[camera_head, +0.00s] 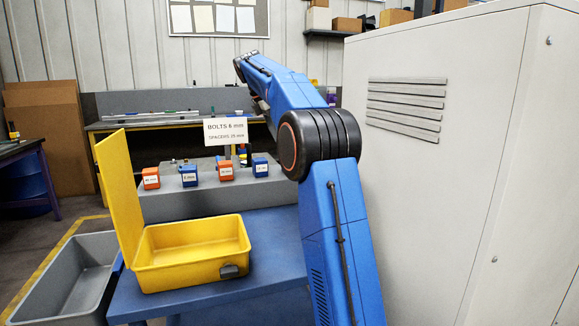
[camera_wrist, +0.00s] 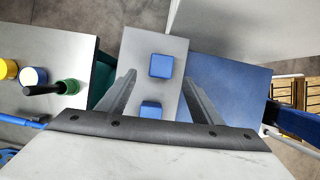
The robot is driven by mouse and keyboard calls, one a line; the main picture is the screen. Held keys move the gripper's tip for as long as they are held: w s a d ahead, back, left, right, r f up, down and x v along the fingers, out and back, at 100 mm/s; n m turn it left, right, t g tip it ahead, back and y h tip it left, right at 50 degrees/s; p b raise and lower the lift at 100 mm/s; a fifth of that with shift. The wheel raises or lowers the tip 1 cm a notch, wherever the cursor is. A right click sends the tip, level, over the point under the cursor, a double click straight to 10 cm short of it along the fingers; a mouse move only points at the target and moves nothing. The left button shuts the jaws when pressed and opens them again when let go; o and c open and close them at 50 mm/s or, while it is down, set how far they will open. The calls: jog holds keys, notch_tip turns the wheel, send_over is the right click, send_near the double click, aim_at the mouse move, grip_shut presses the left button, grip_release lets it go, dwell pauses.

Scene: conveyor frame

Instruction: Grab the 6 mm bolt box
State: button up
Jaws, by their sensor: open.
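Small blue and orange boxes with white labels stand in a row on a grey platform (camera_head: 205,200) in the head view. One blue box (camera_head: 189,176) is second from the left; its label seems to read 6 mm, but is too small to be sure. Another blue box (camera_head: 260,167) is at the right end. An orange box (camera_head: 151,178) and another orange box (camera_head: 225,171) complete the row. In the wrist view, my gripper (camera_wrist: 160,78) is open and empty above a grey surface. A blue box (camera_wrist: 161,66) and a nearer blue box (camera_wrist: 151,108) appear between the fingers.
A sign (camera_head: 226,131) reads bolts 6 mm, spacers 25 mm. An open yellow case (camera_head: 192,262) stands on a blue table (camera_head: 215,296), with a grey bin (camera_head: 60,285) at left. A large pale cabinet (camera_head: 455,170) stands close at right.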

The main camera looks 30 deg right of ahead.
jog(key=x, duration=1)
jog(key=shift+s+f, duration=0.1)
jog(key=shift+f, duration=0.3)
jog(key=c, duration=1.2)
